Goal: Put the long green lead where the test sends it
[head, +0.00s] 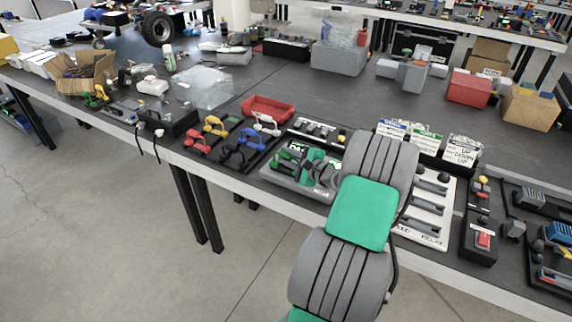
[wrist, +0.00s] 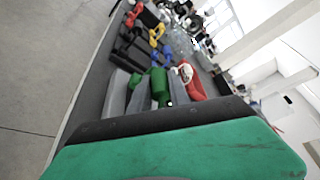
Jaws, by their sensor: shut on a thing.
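A green lead (head: 284,159) shows at the left end of a grey test unit (head: 268,173) near the table's front edge. My gripper (head: 312,166) is over that unit, and my arm hides part of it. In the wrist view my gripper's grey fingers (wrist: 150,95) have a green piece (wrist: 160,85) of the lead between them. I cannot tell whether the lead touches the unit. Another green lead (head: 90,100) lies at the far left beside a yellow one. A white panel (head: 427,235) marked RELAY is right of my arm, partly hidden by it.
Upright cards (head: 463,150) stand behind the white panel, one reading UP DOWN UP.

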